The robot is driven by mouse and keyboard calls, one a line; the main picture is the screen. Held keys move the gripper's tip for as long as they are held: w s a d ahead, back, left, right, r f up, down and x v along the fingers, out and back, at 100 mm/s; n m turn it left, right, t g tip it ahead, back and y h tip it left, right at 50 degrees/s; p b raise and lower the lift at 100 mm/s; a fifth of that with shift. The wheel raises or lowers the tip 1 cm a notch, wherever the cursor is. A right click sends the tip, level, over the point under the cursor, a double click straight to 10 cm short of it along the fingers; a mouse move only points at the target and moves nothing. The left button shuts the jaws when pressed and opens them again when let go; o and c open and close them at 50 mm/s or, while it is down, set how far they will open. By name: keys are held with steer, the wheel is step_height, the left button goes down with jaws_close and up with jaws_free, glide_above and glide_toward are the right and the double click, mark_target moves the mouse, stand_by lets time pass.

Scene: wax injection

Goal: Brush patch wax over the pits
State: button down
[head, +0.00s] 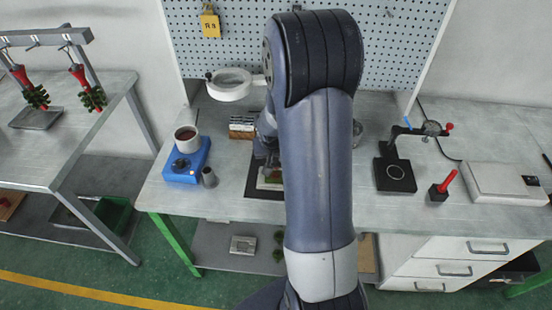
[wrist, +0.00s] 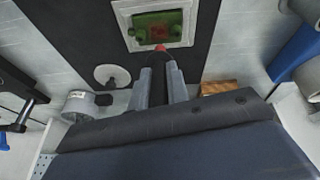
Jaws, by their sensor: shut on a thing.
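A green wax piece (wrist: 146,20) lies in a pale square frame (wrist: 185,38) on a dark mat (wrist: 215,40); it has a pinkish square patch in its middle, and pits are too small to make out. In the head view the wax piece (head: 268,184) is partly hidden by my arm. My gripper (wrist: 161,70) is shut on a dark brush (wrist: 160,60) with a red tip. The tip is at the near edge of the pale frame; whether it touches cannot be told.
A ring magnifier (head: 232,92) overhangs the back. A dial gauge stand (head: 396,176) and white scale (head: 500,183) stand right.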

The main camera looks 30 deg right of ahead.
mark_target(275, 161)
steer(key=p+v, duration=0.1)
steer(key=v, duration=0.2)
steer(key=shift+w+d+r, duration=0.1)
steer(key=shift+w, duration=0.1)
steer(key=shift+w+d+r+p, duration=0.15)
steer(key=shift+r+p, duration=0.3)
steer(key=shift+r, duration=0.25)
steer(key=shift+r+p, duration=0.95)
steer(key=shift+r, duration=0.65)
steer(key=shift+f, duration=0.15)
steer(key=shift+f+b, duration=0.35)
steer(key=shift+b, duration=0.25)
steer(key=shift+a+b, duration=0.2)
steer(key=shift+b, duration=1)
steer(key=shift+d+r+b, duration=0.1)
steer(key=shift+r+b, duration=0.1)
steer(key=shift+b, duration=0.8)
